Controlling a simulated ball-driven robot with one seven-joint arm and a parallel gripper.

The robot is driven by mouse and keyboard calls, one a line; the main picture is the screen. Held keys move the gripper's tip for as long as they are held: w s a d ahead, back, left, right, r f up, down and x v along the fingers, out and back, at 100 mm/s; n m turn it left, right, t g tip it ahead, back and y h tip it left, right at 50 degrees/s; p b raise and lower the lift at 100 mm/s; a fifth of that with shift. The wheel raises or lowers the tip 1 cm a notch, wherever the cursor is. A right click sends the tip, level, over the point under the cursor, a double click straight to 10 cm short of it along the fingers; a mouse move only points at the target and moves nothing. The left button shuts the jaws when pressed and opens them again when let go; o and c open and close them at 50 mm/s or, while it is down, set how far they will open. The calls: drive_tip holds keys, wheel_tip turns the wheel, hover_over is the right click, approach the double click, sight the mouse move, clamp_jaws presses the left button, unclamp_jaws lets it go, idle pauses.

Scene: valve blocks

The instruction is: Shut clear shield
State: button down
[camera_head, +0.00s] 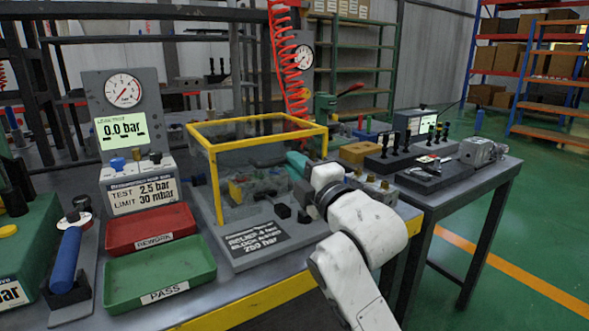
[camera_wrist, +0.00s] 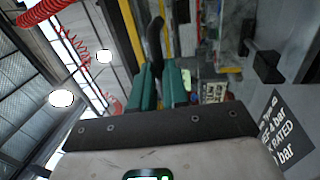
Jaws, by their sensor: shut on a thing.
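The clear shield (camera_head: 257,139) is a see-through panel box with a yellow frame, standing over the test station in the middle of the bench. Its yellow post runs down at the front left, and valve parts show dimly through it. My gripper (camera_head: 296,162) is at the shield's right front, below the top yellow bar, with teal fingers. In the wrist view, the teal fingers (camera_wrist: 158,78) are closed on a dark upright handle (camera_wrist: 155,40), with yellow frame bars beside it. The handle's lower end is hidden between the fingers. I cannot tell how far the shield is open.
A red REWORK tray (camera_head: 150,229) and a green PASS tray (camera_head: 160,272) lie left of the station. A gauge panel (camera_head: 122,100) stands behind them. A coiled red hose (camera_head: 285,60) hangs behind the shield.

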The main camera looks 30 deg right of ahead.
drive_tip(key=shift+f, duration=0.55)
drive_tip(key=c, duration=1.1)
unclamp_jaws()
drive_tip(key=shift+s+r, duration=0.1)
drive_tip(key=shift+r, duration=0.05)
drive_tip(key=s, duration=0.3)
drive_tip(key=s+f, duration=0.1)
drive_tip(key=s, duration=0.3)
drive_tip(key=s+f, duration=0.1)
drive_tip(key=s, duration=0.2)
drive_tip(key=shift+s, duration=0.3)
drive_tip(key=shift+f, duration=0.15)
